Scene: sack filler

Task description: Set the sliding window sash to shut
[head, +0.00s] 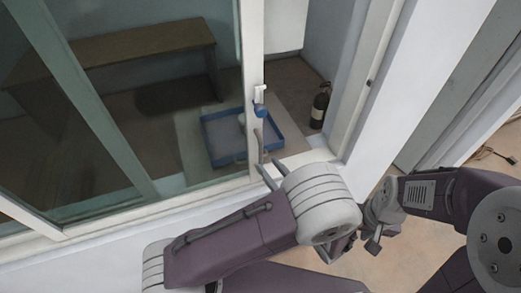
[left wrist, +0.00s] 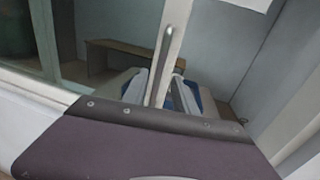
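The sliding window sash (head: 249,60) is a white-framed glass panel at the left in the head view. A wide gap stands between its right stile and the white jamb (head: 359,75). An upright grey bar handle (left wrist: 160,62) is on the stile. My left gripper (head: 273,173) is at the stile's lower part; in the left wrist view its two fingers (left wrist: 160,92) are apart, one on each side of the handle's lower end. Contact cannot be made out. My right arm is folded at the right; its gripper is mostly hidden, its fingers unclear.
Beyond the window are a blue-rimmed tray (head: 211,165) on the floor, a wooden bench (head: 140,45) and a dark fire extinguisher (head: 320,106). The opening between stile and jamb looks clear.

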